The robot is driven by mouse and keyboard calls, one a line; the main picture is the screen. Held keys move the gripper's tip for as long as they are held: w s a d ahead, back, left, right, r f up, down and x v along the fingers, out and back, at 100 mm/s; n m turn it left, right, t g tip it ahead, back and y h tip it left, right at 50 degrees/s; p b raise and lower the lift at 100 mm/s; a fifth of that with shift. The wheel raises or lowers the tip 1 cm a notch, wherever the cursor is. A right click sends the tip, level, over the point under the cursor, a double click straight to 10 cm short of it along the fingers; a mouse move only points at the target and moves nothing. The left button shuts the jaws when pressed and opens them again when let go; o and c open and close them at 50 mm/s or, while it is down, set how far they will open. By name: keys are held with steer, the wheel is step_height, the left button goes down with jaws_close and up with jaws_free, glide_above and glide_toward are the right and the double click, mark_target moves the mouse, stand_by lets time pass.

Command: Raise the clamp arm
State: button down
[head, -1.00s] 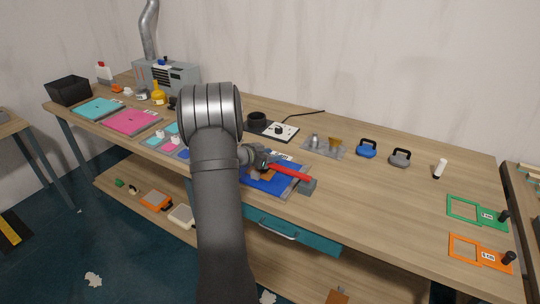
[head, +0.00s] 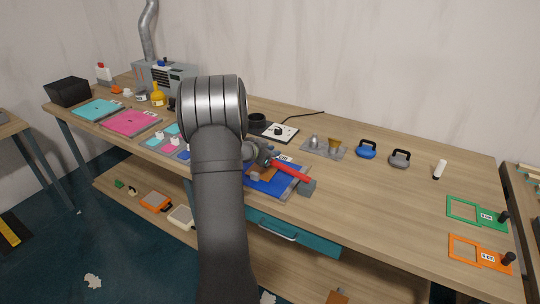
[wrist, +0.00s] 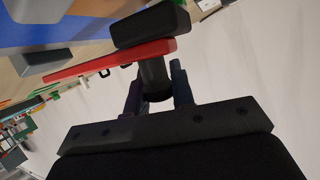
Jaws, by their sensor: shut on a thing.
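The clamp arm is a red bar (head: 291,172) over the blue board (head: 268,184) at the front of the bench. A dark grey block (head: 308,187) stands at its right end. The bar slopes down to the right, its left end near my gripper (head: 264,156). In the wrist view the red bar (wrist: 110,60) crosses the upper left, with a dark block beside it. My gripper (wrist: 155,93) is shut around a dark round handle (wrist: 153,73) by the bar. My own arm hides part of the board in the head view.
A black device on a white plate (head: 280,132) and a grey tray with small metal parts (head: 324,148) stand behind the board. Blue (head: 367,149) and grey (head: 400,158) handled weights are farther right.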

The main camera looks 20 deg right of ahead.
steer(key=s+d+r+m+t+y, duration=0.3)
steer(key=s+d+r+m, duration=0.2)
steer(key=r, duration=0.3)
steer(key=shift+s+d+r+y, duration=0.3)
steer(key=shift+s+d+r, duration=0.1)
steer(key=shift+t, duration=0.3)
stand_by(0.3)
steer(key=c, duration=1.2)
jaws_free()
steer(key=shift+c, duration=0.2)
steer(key=shift+s+r, duration=0.1)
steer(key=shift+s, duration=0.05)
steer(key=v, duration=1.7)
steer(key=shift+r, duration=0.1)
